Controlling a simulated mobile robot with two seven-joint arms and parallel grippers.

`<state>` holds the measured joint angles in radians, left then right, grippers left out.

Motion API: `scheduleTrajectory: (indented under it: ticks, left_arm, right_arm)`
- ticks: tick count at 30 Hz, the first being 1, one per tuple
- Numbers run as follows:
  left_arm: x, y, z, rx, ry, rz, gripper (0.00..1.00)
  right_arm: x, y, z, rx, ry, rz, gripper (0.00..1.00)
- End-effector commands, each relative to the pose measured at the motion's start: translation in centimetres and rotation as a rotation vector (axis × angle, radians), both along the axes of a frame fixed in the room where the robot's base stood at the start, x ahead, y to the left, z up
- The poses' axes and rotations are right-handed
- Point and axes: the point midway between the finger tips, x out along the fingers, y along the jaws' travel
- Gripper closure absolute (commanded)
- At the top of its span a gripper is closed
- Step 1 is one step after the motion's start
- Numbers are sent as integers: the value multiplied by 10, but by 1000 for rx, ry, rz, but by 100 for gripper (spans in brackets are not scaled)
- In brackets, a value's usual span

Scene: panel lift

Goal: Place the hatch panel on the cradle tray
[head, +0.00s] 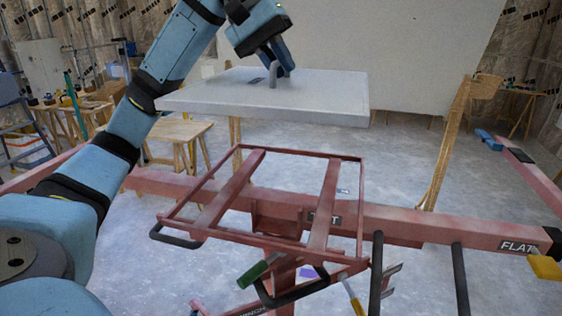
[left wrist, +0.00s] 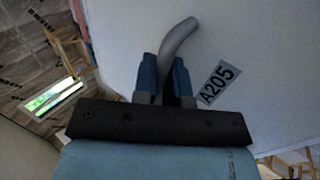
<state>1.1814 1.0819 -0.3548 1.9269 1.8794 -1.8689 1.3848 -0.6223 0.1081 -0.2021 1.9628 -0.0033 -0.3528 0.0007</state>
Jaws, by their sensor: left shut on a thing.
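The hatch panel (head: 300,98) is a flat white slab, held roughly level in the air above the cradle tray in the head view. My left gripper (head: 283,70) is shut on the grey curved handle (head: 272,78) on top of the panel. In the left wrist view the two blue fingers (left wrist: 166,85) close around the handle (left wrist: 182,35), next to a label reading A205 (left wrist: 216,84). The cradle tray (head: 325,205) is a red open frame with cross bars, empty, below the panel with a clear gap between them. My right gripper is not seen.
A long red beam (head: 400,222) marked FLAT runs beneath the tray, with black handles (head: 461,280) in front. A green-handled tool (head: 258,270) hangs under the tray. A large white board (head: 400,55) stands behind the panel. Wooden trestles (head: 180,132) stand at left.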

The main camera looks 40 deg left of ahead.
Motion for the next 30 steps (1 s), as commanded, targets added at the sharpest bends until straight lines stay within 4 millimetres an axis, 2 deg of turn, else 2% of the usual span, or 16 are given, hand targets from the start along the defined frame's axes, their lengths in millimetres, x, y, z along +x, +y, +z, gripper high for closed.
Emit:
scheduleTrajectory:
  ticks: [4,7,20,25,30]
  left_arm:
    - [0,1,1,-2,-3,1,100]
    - [-1,1,-8,0,0,1,100]
    - [-1,1,-83,1,2,2,100]
    - [-1,0,-125,0,0,1,100]
    - [-1,0,-148,-1,-5,1,100]
  right_arm:
    - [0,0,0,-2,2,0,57]
    - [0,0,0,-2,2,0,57]
    - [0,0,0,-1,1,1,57]
    - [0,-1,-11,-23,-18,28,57]
    - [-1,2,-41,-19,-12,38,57]
